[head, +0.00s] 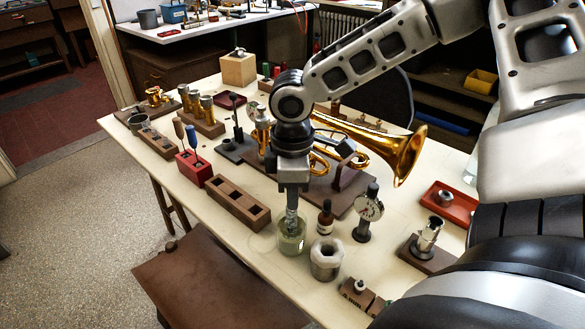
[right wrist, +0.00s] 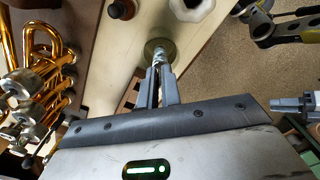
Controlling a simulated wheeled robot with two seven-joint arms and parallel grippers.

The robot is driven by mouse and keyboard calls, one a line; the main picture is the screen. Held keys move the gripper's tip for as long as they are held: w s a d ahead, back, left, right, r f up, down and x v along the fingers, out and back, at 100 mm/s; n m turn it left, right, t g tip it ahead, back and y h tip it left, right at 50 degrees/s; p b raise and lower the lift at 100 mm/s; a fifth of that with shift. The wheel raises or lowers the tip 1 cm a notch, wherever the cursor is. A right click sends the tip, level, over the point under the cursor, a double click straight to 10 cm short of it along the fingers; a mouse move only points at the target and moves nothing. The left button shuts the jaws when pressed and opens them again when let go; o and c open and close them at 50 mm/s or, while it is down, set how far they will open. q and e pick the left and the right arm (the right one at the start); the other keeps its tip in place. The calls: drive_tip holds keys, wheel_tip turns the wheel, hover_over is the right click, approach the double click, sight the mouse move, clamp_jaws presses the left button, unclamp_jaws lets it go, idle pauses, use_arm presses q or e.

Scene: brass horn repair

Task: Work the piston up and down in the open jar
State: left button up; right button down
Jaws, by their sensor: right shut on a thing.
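A small open glass jar (head: 291,243) with pale yellowish-green liquid stands on the bench near its front edge. My right gripper (head: 292,206) is above it, pointing down, shut on a silvery piston (head: 291,222). The piston's lower end is inside the jar mouth; how deep it sits is hard to tell. In the right wrist view the piston (right wrist: 160,57) runs from the fingertips (right wrist: 161,72) into the round jar (right wrist: 157,44).
Close to the jar stand a dark dropper bottle (head: 325,218), a white-rimmed pot (head: 326,260) and a dial gauge (head: 367,212). A slotted wooden block (head: 237,202) lies to the left. A brass trumpet (head: 385,145) rests behind. A brown leather-topped seat (head: 205,285) is in front.

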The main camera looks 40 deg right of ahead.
drive_tip(key=shift+f, duration=0.1)
drive_tip(key=shift+f+b, duration=1.35)
drive_tip(key=shift+f, duration=0.35)
drive_tip(key=shift+r+p, duration=1.8)
drive_tip(key=shift+r, duration=0.05)
